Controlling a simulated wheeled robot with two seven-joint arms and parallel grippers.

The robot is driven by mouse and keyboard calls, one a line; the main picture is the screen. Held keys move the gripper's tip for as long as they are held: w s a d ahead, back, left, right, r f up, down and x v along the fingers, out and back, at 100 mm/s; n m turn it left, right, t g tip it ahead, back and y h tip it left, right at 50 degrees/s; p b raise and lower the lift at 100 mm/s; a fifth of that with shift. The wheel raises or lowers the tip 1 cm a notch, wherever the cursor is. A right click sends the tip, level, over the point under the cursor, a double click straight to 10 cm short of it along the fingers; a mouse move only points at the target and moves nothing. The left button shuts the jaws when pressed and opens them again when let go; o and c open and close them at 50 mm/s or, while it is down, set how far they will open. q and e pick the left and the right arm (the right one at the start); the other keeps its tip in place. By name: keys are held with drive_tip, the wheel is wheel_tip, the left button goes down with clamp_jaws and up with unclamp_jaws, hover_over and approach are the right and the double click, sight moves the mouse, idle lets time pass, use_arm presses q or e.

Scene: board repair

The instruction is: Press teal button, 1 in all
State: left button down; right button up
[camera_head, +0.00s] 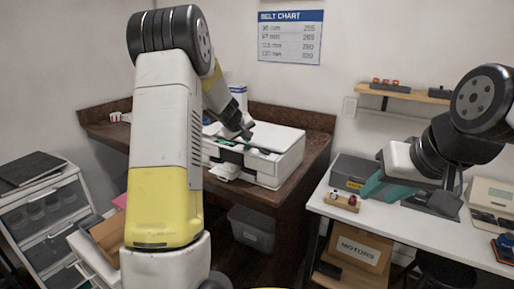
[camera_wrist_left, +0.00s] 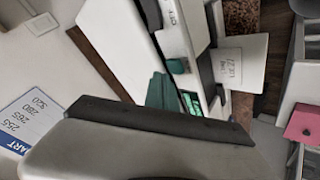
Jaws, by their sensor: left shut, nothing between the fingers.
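A white printer (camera_head: 285,155) stands on the brown desk, with a dark panel strip along its front edge. In the left wrist view a rounded teal button (camera_wrist_left: 177,66) shows on the printer's panel, beside a green lit display (camera_wrist_left: 191,103). My left gripper (camera_head: 246,132) is at the printer's front panel, shut and empty. Its teal fingers (camera_wrist_left: 160,92) show close to the button in the left wrist view; I cannot tell whether they touch it. In the head view the button is too small to make out.
The brown desk (camera_head: 312,165) carries the printer, with a grey bin (camera_head: 251,228) below. The white table (camera_head: 430,228) at right holds a small wooden block with knobs (camera_head: 342,201) and a grey box (camera_head: 352,172). A drawer unit (camera_head: 50,215) stands at left.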

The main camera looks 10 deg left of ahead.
sight(247, 148)
use_arm(q)
drive_tip(key=shift+r, duration=2.55)
drive_tip(key=s+d+r+m+g+h, duration=0.1)
drive_tip(key=s+d+r+m, duration=0.3)
drive_tip(key=s, duration=0.6)
drive_tip(key=s+d+r+h, duration=0.25)
drive_tip(key=s+r, duration=0.25)
drive_tip(key=s, duration=0.5)
drive_tip(key=s+f+m+g+y, duration=0.1)
drive_tip(key=s+m, duration=0.1)
drive_tip(key=s, duration=0.9)
drive_tip(key=s+d+f+m+g+y, duration=0.1)
drive_tip(key=s+f+m, duration=0.1)
drive_tip(key=s, duration=1)
drive_tip(key=shift+d, duration=0.25)
